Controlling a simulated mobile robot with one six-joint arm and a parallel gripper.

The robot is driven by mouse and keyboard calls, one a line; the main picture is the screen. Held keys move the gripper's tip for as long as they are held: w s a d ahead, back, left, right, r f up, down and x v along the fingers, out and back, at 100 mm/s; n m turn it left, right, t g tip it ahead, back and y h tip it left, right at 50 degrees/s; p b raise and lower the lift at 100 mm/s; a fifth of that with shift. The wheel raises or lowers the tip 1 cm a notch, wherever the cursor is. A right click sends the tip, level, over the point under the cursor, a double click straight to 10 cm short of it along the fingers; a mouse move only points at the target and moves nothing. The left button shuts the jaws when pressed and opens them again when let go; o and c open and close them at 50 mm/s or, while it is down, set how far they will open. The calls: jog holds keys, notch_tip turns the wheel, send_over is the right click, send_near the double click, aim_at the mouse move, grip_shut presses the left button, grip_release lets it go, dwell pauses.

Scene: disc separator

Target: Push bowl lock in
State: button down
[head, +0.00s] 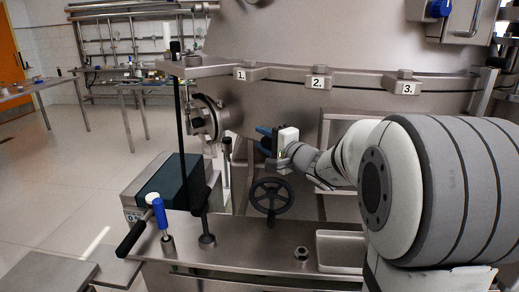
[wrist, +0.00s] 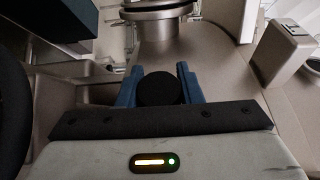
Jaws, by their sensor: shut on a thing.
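My gripper (head: 263,141) is in front of the large steel separator body (head: 300,105), below the label marked 1. In the wrist view its two blue fingers (wrist: 157,85) are on either side of a round black knob (wrist: 158,91), and they are shut on it. The knob looks like the bowl lock's end; its shaft and how far it sits in the housing are hidden behind it. In the head view the knob is mostly hidden by the gripper.
A black handwheel (head: 270,196) stands below my gripper. A round steel fitting (head: 207,117) juts out to its left. Black-handled levers (head: 200,203) and a blue-handled lever (head: 160,212) stand on the steel deck. Open floor (head: 60,180) lies at the far left.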

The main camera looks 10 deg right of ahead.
jog(key=shift+w+d, duration=0.1)
jog(key=c, duration=1.2)
grip_release()
jog(key=shift+w+d, duration=0.1)
jog(key=shift+w, duration=0.05)
jog(key=shift+o, duration=1)
jog(key=b+v, duration=0.1)
jog(key=v, duration=0.7)
